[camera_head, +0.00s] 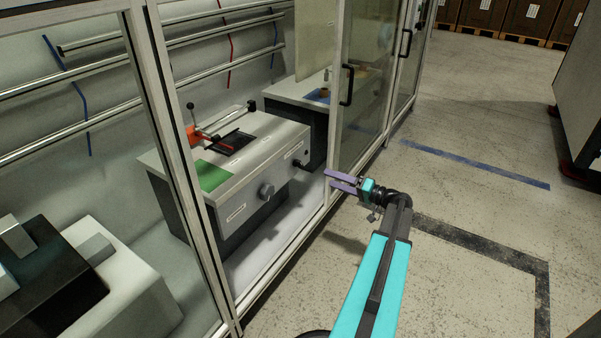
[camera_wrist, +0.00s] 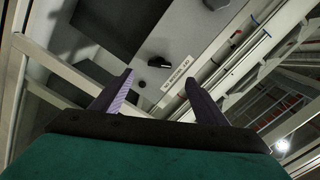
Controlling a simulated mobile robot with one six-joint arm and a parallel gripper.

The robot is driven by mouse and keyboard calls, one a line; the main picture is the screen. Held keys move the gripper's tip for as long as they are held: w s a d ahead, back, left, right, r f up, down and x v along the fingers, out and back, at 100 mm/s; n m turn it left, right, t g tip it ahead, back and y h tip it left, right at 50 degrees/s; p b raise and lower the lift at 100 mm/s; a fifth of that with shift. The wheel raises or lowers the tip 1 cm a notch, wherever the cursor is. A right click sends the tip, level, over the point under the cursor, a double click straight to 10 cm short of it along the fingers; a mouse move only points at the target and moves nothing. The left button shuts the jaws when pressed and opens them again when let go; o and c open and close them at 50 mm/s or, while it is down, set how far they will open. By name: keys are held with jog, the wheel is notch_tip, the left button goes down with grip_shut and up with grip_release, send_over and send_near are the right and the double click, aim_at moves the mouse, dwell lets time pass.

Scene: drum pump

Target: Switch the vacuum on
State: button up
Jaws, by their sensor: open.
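A pale bench machine (camera_head: 240,200) stands inside the framed enclosure. A small black switch (camera_head: 299,163) is at the right of its front face. In the wrist view a black rotary switch (camera_wrist: 158,62) sits beside a white label (camera_wrist: 179,76) whose print is too small to read surely. My gripper (camera_head: 329,178) has two purple fingers, spread apart and empty. It is right of the machine, at the enclosure opening, apart from the switch. In the wrist view the switch appears between and beyond the fingertips (camera_wrist: 160,78).
A round grey knob (camera_head: 267,191) is on the machine's front face. A red toggle clamp (camera_head: 214,140) and green pad (camera_head: 212,175) are on top. An enclosure post (camera_head: 181,150) stands left of the opening; a glazed door (camera_head: 362,90) with a black handle stands right.

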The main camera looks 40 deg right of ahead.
aim_at(302, 165)
jog(key=shift+s+d+r, duration=0.25)
jog(key=shift+d, duration=0.2)
jog(key=shift+w, duration=0.15)
jog(key=shift+b+x, duration=2.2)
jog(key=shift+x, duration=4.6)
jog(key=c, duration=1.1)
